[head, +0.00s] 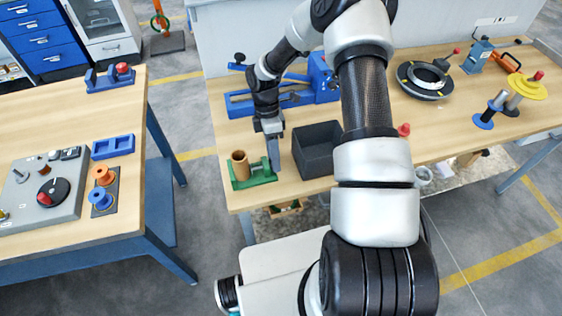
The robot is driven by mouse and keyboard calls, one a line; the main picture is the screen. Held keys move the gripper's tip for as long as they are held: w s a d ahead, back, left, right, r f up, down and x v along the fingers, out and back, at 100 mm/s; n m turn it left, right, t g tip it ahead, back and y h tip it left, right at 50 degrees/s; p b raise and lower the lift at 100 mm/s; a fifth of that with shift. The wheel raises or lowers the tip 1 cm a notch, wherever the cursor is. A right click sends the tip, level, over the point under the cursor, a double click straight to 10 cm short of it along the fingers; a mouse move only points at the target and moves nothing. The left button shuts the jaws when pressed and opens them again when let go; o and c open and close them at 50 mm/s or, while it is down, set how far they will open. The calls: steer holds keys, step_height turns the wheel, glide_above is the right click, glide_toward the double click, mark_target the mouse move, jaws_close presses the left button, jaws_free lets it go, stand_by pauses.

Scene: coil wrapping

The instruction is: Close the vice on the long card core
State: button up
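A tan card core (240,166) stands upright in a green vice (257,179) at the front left corner of the wooden bench. I cannot tell from here whether the jaws press on the core. My gripper (274,162) points down at the right side of the vice, close beside its green upright part and to the right of the core. Its fingertips are small and partly merge with the vice, so I cannot tell whether they touch it or how far apart they are.
A dark open bin (318,150) stands just right of my gripper. A blue fixture (285,96) lies behind it. A black ring (423,80) and a yellow disc (527,87) are farther right. Another table (75,205) with spools and a control box stands left, across a gap.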

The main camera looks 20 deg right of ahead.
steer(key=shift+s, duration=0.1)
steer(key=t+b, duration=0.1)
steer(key=t, duration=0.1)
steer(key=shift+s+f+t+b, duration=0.1)
steer(key=shift+s+t+b, duration=0.2)
steer(key=shift+s+b, duration=0.1)
steer(key=shift+t+b, duration=0.3)
steer(key=shift+b, duration=0.15)
steer(key=shift+r, duration=0.2)
